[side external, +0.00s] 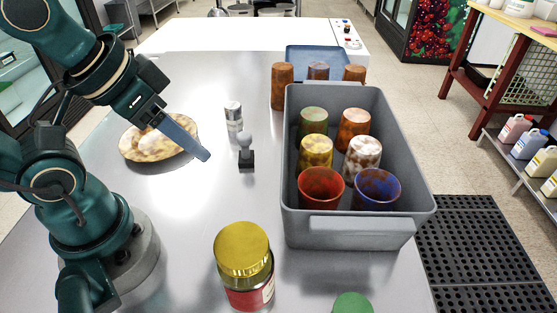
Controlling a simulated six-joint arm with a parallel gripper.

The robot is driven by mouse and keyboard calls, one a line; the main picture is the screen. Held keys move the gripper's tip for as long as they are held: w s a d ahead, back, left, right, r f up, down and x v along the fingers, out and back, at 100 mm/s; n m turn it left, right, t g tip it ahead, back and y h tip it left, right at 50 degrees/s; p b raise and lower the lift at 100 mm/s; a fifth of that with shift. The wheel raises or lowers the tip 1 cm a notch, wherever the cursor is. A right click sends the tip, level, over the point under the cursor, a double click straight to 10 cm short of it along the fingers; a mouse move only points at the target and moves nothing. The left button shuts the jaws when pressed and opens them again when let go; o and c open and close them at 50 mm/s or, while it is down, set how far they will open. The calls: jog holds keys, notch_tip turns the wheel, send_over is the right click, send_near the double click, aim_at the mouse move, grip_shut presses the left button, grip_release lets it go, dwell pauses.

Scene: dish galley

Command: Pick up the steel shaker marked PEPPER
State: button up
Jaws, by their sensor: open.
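A small steel shaker (233,117) with a pale label stands upright on the steel counter, left of the grey bin. The lettering on it is too small to read. My gripper (204,154) is to the left of the shaker and nearer the camera, pointing down to the right, empty and apart from it. Its fingers overlap in this view, so the gap between them is hard to see.
A stamp-like item (246,152) with a dark base stands close in front of the shaker. A mottled bowl (137,151) is partly behind my arm. The grey bin (362,226) holds several cups. A gold-lidded jar (243,255) stands in front.

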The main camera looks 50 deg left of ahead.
jog(key=o, duration=0.6)
